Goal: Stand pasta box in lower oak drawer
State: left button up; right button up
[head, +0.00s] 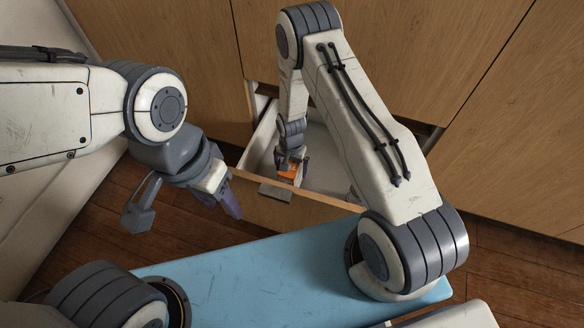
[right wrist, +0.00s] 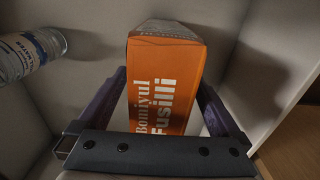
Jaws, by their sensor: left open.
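The orange pasta box (right wrist: 165,85), marked Fusilli, is between the two fingers of my right gripper (right wrist: 163,95) in the right wrist view, with both fingers against its sides. In the head view the box (head: 291,172) shows as a small orange patch below my right gripper (head: 290,158), inside the pulled-out oak drawer (head: 275,205), near its front. Its lower part is hidden by the drawer front, so I cannot tell whether it touches the floor of the drawer. My left gripper (head: 185,206) is open and empty, left of the drawer front.
A clear water bottle (right wrist: 30,55) lies left of the box in the right wrist view. Oak cabinet fronts (head: 440,50) rise behind the drawer. A drawer handle (head: 275,191) is on the front's top edge. Wooden floor (head: 180,228) is bare at the left.

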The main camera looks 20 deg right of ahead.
notch_tip(320, 180, up, 11)
jog(key=p, duration=0.5)
jog(key=shift+r, duration=0.7)
jog(key=s+a+r+n, duration=0.3)
jog(key=a+r, duration=0.1)
jog(key=r, duration=0.5)
jog(key=s+a+r+n, duration=0.3)
jog(key=s+a+r, duration=0.1)
jog(key=r, duration=0.4)
jog(key=s+r+n+y, duration=0.1)
jog(key=s+r+n, duration=0.7)
jog(key=s, duration=1)
notch_tip(320, 180, up, 4)
jog(key=shift+a+r, duration=0.1)
jog(key=shift+a, duration=0.2)
